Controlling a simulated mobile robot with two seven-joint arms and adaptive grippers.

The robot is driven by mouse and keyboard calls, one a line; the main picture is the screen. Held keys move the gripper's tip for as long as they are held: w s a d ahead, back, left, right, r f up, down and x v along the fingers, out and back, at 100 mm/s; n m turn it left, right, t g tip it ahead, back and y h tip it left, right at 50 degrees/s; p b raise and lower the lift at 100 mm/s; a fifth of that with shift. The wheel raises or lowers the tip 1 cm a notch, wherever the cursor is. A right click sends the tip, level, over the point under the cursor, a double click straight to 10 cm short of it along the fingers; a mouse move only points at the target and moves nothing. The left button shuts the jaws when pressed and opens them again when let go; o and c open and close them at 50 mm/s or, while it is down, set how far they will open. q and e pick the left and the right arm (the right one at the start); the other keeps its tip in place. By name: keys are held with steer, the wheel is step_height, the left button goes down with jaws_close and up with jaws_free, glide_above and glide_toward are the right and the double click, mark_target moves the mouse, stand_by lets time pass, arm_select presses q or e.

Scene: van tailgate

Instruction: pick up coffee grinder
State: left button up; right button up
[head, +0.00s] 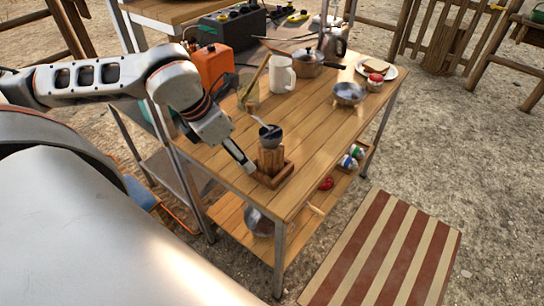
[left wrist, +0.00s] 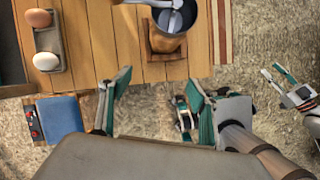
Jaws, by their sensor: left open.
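The coffee grinder (head: 270,158) stands upright near the front edge of the wooden table, with a wooden body and base, a dark metal bowl and a crank on top. It also shows at the top of the left wrist view (left wrist: 165,42). My left gripper (head: 240,158) is just left of the grinder in the head view, low beside its base. In the left wrist view its two fingers (left wrist: 155,98) are spread with nothing between them, and the grinder lies beyond the tips. What looks like my right gripper (left wrist: 287,88) shows small at the right of that view.
On the table (head: 232,172) are a white mug (head: 281,75), a pot (head: 308,65), a metal bowl (head: 349,92) and a plate (head: 377,70). A tray (left wrist: 47,42) holds two eggs. A lower shelf (head: 237,222) carries several items. A striped mat (head: 385,255) lies on the ground.

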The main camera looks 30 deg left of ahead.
mark_target(263, 136)
arm_select(q)
steer(key=w, duration=0.2)
steer(key=w+d+p, duration=0.1)
steer(key=w, duration=0.1)
steer(key=w+d, duration=0.1)
steer(key=w, duration=0.1)
steer(key=shift+w+d+r+p, duration=0.1)
steer(key=shift+w+d+p, duration=0.15)
steer(key=shift+w+p, duration=0.1)
steer(key=shift+w+d, duration=0.15)
steer(key=shift+w, duration=0.2)
steer(key=shift+x, duration=2.65)
steer(key=shift+s, duration=0.1)
steer(key=c, duration=1.6)
steer(key=shift+r, duration=0.1)
